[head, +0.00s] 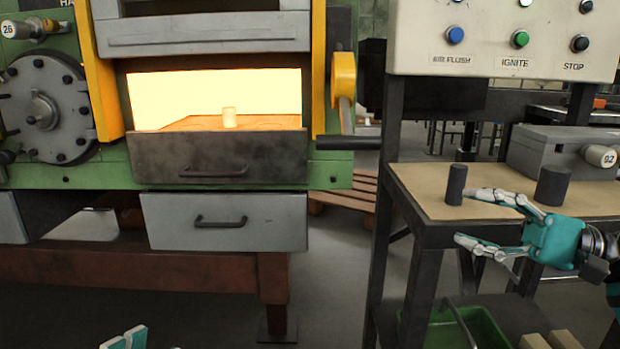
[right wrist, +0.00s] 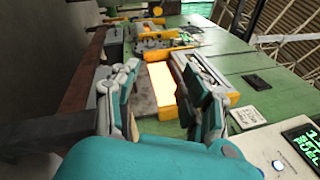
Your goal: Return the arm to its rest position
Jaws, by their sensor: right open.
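My right gripper (head: 482,219) is open at the right of the head view, in front of the side table's front edge. Its fingers are spread with nothing between them. In the right wrist view (right wrist: 160,98) the open fingers point toward the glowing furnace opening, and the gap is empty. A small part of my left gripper (head: 125,340) shows at the bottom edge of the head view; most of it is cut off.
Dark cylinders (head: 456,184) and (head: 552,186) stand on the side table (head: 425,189), close behind my right gripper. A button panel (head: 490,68) hangs above.

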